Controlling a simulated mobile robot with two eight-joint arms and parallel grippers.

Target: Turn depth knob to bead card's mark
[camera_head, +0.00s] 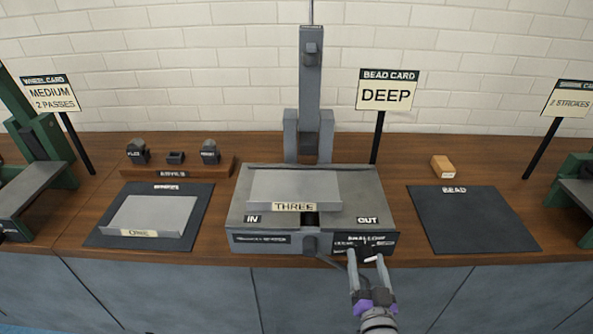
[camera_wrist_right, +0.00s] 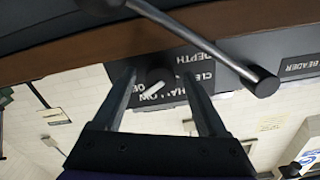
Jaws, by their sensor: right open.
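The bead card (camera_head: 387,90) stands on a post behind the machine and reads DEEP. The bead machine (camera_head: 385,215) carries a plate marked THREE. Its depth panel (camera_head: 378,239) is on the front right and shows SHALLOW among its labels. The depth knob (camera_wrist_right: 157,77) is dark and round with a white pointer, which slants to the lower left in the wrist view. My right gripper (camera_head: 367,256) is open at the panel. In the wrist view its fingers (camera_wrist_right: 159,74) stand either side of the knob; I cannot tell whether they touch it. My left gripper is not in view.
A crank handle (camera_wrist_right: 220,52) with a dark end knob (camera_wrist_right: 264,82) passes close to the right gripper's fingers. A dark BEAD mat (camera_head: 470,222) and a wooden block (camera_head: 443,166) are to the right. Another mat (camera_head: 200,195) with a plate is left.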

